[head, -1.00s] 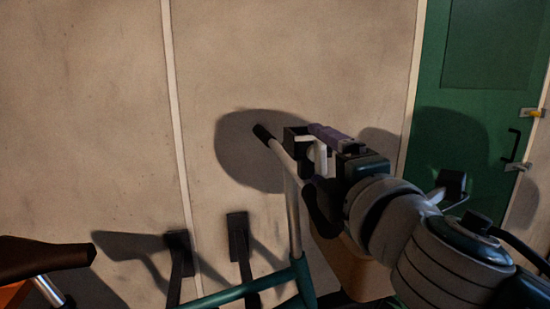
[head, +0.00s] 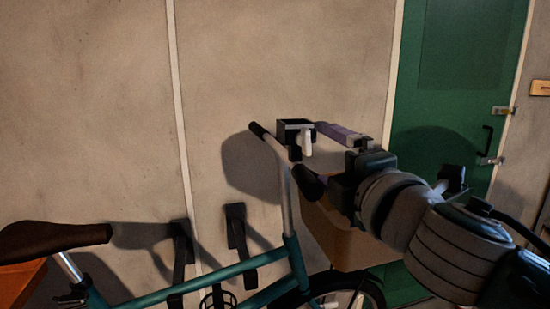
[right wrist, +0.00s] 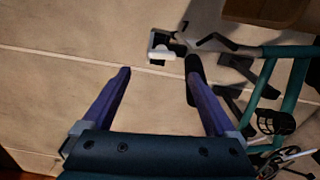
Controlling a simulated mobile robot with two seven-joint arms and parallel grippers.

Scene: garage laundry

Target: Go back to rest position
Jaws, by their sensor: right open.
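My right gripper (head: 322,152) is open and empty, its purple fingers spread, in front of the handlebar of a teal bicycle (head: 265,295). A small black box with a white part (head: 296,130) is at the bicycle's handlebar, just left of the fingers. In the right wrist view this black-and-white piece (right wrist: 163,45) shows beyond the open fingertips (right wrist: 158,72), apart from them. My left gripper is not in view.
The bicycle has a brown saddle (head: 50,240) and a brown basket (head: 350,243) close under my right arm. A green door (head: 460,80) with a black handle stands at the right. A plain wall (head: 90,90) lies behind. An orange object (head: 18,285) is at lower left.

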